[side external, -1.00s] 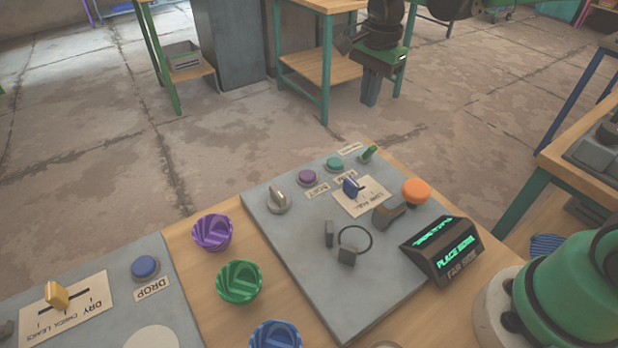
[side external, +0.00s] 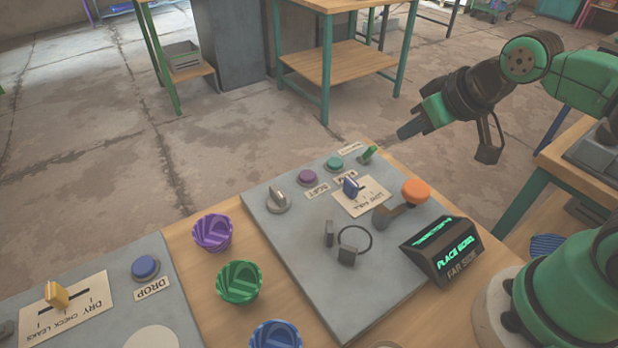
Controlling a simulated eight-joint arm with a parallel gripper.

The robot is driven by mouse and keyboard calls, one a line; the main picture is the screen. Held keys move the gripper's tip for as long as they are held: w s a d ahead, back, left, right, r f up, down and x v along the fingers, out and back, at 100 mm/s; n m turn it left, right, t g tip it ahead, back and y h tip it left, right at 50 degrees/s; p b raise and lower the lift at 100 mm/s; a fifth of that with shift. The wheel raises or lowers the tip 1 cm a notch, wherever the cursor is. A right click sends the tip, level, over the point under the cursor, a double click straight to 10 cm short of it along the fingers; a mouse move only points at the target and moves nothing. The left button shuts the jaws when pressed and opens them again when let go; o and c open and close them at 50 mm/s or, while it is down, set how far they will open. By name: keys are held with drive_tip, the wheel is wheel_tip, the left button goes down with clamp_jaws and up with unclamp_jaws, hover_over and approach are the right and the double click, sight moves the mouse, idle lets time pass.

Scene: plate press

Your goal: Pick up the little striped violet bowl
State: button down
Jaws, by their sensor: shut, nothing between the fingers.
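The small striped violet bowl (side external: 212,233) stands upright on the wooden table, between the two grey panels. A striped green bowl (side external: 240,282) stands just in front of it, and a striped blue bowl (side external: 275,335) is partly cut off at the bottom edge. My gripper (side external: 404,133) is shut and empty. It is in the air above the far right corner of the larger panel, well to the right of the violet bowl and apart from it.
The larger grey panel (side external: 300,270) carries knobs, buttons, sliders, an orange-topped lever (side external: 415,192) and a lit display box (side external: 443,250). The left panel (side external: 185,315) has a blue button (side external: 145,267) and a yellow slider (side external: 57,293). Bare wood surrounds the bowls narrowly.

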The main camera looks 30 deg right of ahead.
drive_tip(key=c, duration=0.8)
unclamp_jaws()
drive_tip(key=shift+c, duration=0.2)
drive_tip(key=m+g+y, duration=0.1)
drive_tip(key=m+g, duration=0.4)
drive_tip(key=m, duration=0.8)
approach(215, 235)
drive_tip(key=shift+s+d+f, duration=0.25)
drive_tip(key=shift+s+f, duration=0.1)
drive_tip(key=shift+s, duration=0.2)
drive_tip(key=shift+s+d+f, duration=0.25)
drive_tip(key=shift+s+f, duration=0.1)
drive_tip(key=shift+s, duration=0.25)
drive_tip(key=shift+a+f, duration=0.2)
drive_tip(key=shift+f, duration=0.1)
drive_tip(key=shift+x, duration=2.6)
